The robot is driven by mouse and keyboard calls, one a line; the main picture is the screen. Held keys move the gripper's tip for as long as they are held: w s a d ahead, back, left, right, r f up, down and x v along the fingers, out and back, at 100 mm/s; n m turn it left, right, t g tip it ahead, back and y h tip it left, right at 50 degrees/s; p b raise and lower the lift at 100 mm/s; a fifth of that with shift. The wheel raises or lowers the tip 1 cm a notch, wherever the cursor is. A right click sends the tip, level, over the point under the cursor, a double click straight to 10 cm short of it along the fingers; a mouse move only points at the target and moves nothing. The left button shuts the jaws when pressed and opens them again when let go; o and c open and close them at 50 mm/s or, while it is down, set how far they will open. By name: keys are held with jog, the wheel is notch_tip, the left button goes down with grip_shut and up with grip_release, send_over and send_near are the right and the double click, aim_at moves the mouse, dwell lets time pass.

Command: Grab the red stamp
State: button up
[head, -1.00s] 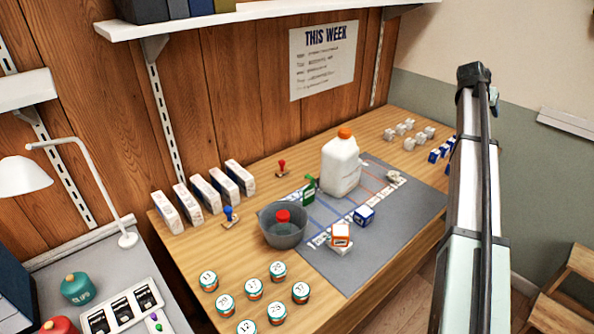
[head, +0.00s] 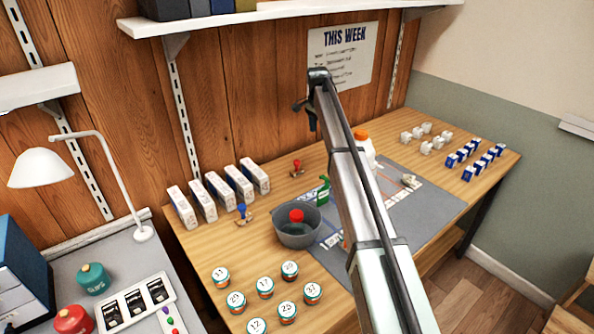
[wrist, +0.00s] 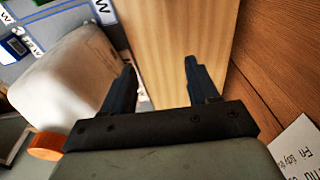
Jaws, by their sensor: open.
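The red stamp (head: 297,169) stands upright on the wooden desk (head: 270,187) near the wall, in the head view. It is not visible in the wrist view. My gripper (wrist: 160,72) is open and empty, with bare desk between and beyond its fingers in the wrist view. In the head view my gripper (head: 309,116) is up in front of the wall, above the desk and apart from the stamp.
A white bottle (wrist: 70,75) with an orange cap stands close left of my fingers in the wrist view. A grey bowl (head: 298,235), a blue stamp (head: 243,216) and white cartons (head: 219,191) stand left of my arm. A poster (head: 352,50) hangs behind.

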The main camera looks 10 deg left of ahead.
jog(key=g, duration=0.1)
send_over(297, 167)
notch_tip(297, 167, down, 3)
jog(key=shift+w+a+f+y, duration=0.1)
jog(key=shift+w+f+y, duration=0.2)
jog(key=shift+w, duration=0.05)
notch_tip(297, 167, down, 14)
jog(key=shift+w+r, duration=0.15)
jog(key=shift+r, duration=0.1)
jog(key=shift+c, duration=0.4)
grip_shut()
jog(key=shift+r, duration=0.15)
